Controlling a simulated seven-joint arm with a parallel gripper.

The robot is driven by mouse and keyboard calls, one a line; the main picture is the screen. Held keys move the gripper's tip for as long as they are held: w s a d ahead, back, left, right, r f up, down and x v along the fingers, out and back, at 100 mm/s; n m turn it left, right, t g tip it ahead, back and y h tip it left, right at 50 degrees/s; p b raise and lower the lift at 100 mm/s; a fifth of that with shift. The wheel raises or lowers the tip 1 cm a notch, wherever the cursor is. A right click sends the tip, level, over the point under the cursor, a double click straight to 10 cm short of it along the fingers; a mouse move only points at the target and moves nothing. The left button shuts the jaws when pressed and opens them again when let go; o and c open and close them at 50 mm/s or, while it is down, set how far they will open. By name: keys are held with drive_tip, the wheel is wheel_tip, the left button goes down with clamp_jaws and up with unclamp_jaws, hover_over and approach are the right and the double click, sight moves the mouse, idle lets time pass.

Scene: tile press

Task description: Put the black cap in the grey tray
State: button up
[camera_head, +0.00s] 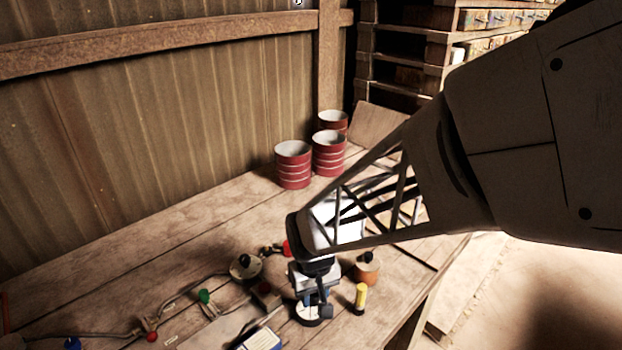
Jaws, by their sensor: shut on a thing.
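My gripper (316,304) points down over the front of the bench, its blue-tipped fingers shut on a small dark piece. This looks like the black cap, but the fingers hide most of it. A round white base (307,317) shows directly under the fingers; I cannot tell whether the held piece touches it. A flat grey piece (222,328), which may be the grey tray, lies left of my gripper, partly cut off by the lower picture edge.
A yellow cylinder (360,297) and an orange-brown pot with a black knob (366,272) stand close right of my gripper. A cream round piece with a black knob (245,268) and a green knob (204,296) are left.

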drive_tip(key=shift+s+d+f, duration=0.15)
drive_tip(key=shift+s+d, duration=0.2)
drive_tip(key=shift+d, duration=0.2)
drive_tip(key=shift+s+d+f, duration=0.15)
drive_tip(key=shift+s+d, duration=0.2)
drive_tip(key=shift+d, duration=0.15)
drive_tip(key=w+a, duration=0.2)
drive_tip(key=w, duration=0.3)
drive_tip(key=w+a+f, duration=0.1)
drive_tip(key=w+a, duration=0.1)
drive_tip(key=w, duration=0.3)
drive_tip(key=w+a, duration=0.1)
drive_tip(key=w, duration=0.4)
drive_tip(key=shift+a+f, duration=0.2)
drive_tip(key=shift+a, duration=0.2)
drive_tip(key=shift+f, duration=1.75)
drive_tip(key=shift+f, duration=0.3)
